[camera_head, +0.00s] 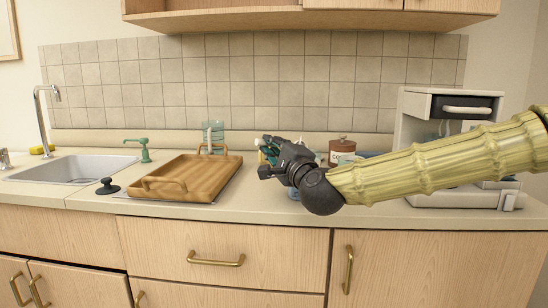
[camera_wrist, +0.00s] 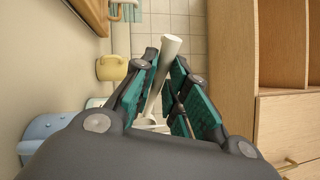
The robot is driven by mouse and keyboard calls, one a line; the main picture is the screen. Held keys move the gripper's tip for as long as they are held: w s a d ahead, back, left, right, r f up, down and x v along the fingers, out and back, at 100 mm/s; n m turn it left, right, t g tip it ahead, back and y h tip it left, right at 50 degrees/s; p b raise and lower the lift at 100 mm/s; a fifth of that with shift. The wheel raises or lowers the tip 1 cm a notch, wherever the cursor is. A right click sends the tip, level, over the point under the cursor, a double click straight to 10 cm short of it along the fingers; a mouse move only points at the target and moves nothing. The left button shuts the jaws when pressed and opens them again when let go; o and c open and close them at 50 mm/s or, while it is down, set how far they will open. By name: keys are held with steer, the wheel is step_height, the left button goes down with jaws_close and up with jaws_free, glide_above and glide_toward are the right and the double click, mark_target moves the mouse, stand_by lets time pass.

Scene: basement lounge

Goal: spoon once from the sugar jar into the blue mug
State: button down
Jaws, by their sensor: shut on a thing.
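My gripper (camera_head: 266,154) is shut on a pale rod-like handle, which looks like the spoon (camera_wrist: 167,58). The handle runs between the teal finger pads in the wrist view, and its lower end is partly hidden by my gripper (camera_wrist: 166,78). A light blue rounded thing, probably the blue mug (camera_wrist: 42,128), shows at the lower left of the wrist view, cut by my gripper's body. A jar with a brown lid and pale label, perhaps the sugar jar (camera_head: 342,146), stands behind and right of my gripper in the head view. Its contents are hidden.
A wooden tray (camera_head: 182,178) lies left of my gripper on the counter. A yellow mug (camera_wrist: 112,68) shows in the wrist view. A green soap pump (camera_head: 144,151) and sink (camera_head: 70,169) are farther left. A white machine (camera_head: 412,132) stands right, behind my arm.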

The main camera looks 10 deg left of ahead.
steer(key=shift+s+f+m+t+b, duration=0.15)
steer(key=shift+m+t+b, duration=0.45)
steer(key=shift+b, duration=1.7)
steer(key=shift+w+f+m+t+b, duration=0.15)
steer(key=shift+t+b, duration=0.85)
steer(key=shift+b, duration=1.3)
steer(key=shift+s+f+m+t+b, duration=0.15)
steer(key=shift+m+t+b, duration=0.5)
steer(key=shift+b, duration=1.65)
steer(key=t+h+b, duration=0.1)
steer(key=t+b, duration=0.1)
steer(key=b, duration=0.1)
steer(key=shift+m, duration=0.4)
steer(key=shift+d+r+m+t+b, duration=0.15)
steer(key=shift+m+t+b, duration=0.15)
steer(key=shift+b, duration=0.3)
steer(key=shift+s, duration=0.1)
